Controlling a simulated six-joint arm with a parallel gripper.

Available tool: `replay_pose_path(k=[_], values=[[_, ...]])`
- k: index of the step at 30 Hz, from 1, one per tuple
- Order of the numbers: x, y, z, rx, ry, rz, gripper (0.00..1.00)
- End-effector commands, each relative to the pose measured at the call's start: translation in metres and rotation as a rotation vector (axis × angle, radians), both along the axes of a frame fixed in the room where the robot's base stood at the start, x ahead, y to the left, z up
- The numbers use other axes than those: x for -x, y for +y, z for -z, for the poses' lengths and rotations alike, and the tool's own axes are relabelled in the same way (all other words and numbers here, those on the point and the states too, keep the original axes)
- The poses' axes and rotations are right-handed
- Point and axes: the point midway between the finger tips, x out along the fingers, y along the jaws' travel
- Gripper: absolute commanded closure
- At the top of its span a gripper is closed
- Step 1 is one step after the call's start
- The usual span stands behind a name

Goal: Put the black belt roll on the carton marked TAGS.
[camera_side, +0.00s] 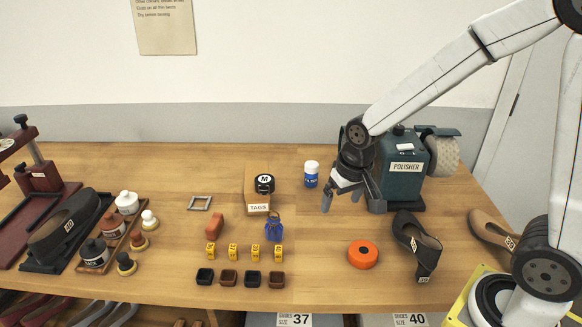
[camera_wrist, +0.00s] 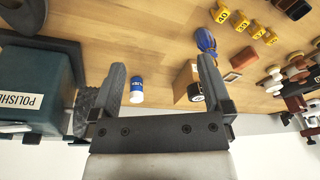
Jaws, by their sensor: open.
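The carton marked TAGS (camera_side: 251,199) stands in the middle of the bench; its brown side also shows in the wrist view (camera_wrist: 184,79). The black belt roll (camera_side: 264,186), with a white face marked M, rests on top of the carton. It also shows in the wrist view (camera_wrist: 195,92), partly hidden by a finger. My gripper (camera_side: 341,199) is open and empty, to the right of the carton and apart from it, in front of the polisher.
A blue and white bottle (camera_side: 311,174) stands between carton and gripper. The green polisher (camera_side: 403,180) is close behind my gripper. A blue corded bundle (camera_side: 274,227) sits before the carton. An orange roll (camera_side: 363,254) and black shoe (camera_side: 416,246) lie front right.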

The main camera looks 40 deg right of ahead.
Motion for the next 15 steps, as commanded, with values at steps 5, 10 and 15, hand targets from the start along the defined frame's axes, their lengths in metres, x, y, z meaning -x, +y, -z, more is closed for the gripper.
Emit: replay_pose_path(k=[5,10,15], values=[[0.044,-0.001,0.011,0.033,-0.022,-0.157,0.0],[0.067,-0.002,0.017,0.053,-0.036,-0.245,0.0],[0.073,-0.002,0.019,0.06,-0.039,-0.272,0.0]])
